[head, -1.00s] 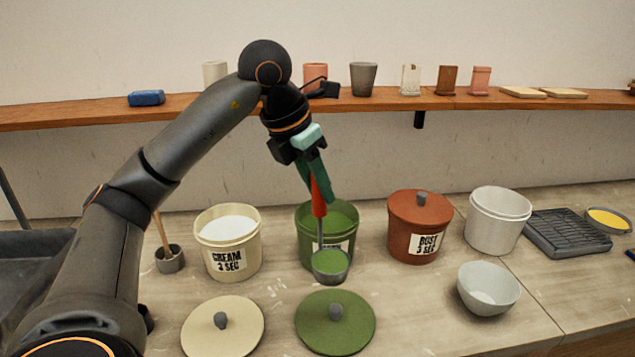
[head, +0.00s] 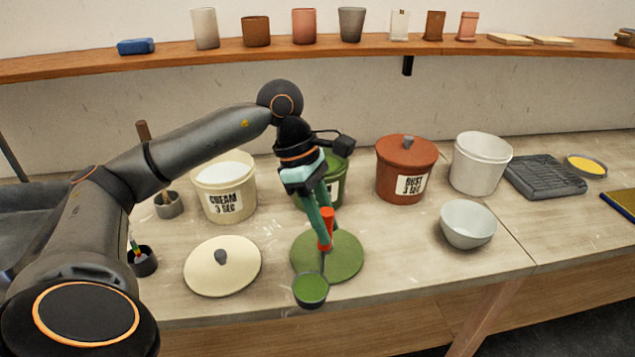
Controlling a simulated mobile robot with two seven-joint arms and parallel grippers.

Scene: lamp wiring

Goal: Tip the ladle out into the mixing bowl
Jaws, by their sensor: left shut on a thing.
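My left gripper (head: 322,220) is shut on the red handle of the ladle (head: 310,291). The ladle hangs below the gripper with its cup upright and filled with green glaze. The cup shows in front of the green lid's near left edge, close to the table's front edge. The mixing bowl (head: 468,224), light grey and seemingly empty, stands on the table to the right of the ladle and apart from it. My right gripper is not in view.
The green bucket (head: 336,187) is partly hidden behind my gripper. The green lid (head: 345,258) and cream lid (head: 222,266) lie in front. The cream bucket (head: 224,190), rust bucket (head: 406,168) and white bucket (head: 480,163) stand behind. Table between green lid and bowl is clear.

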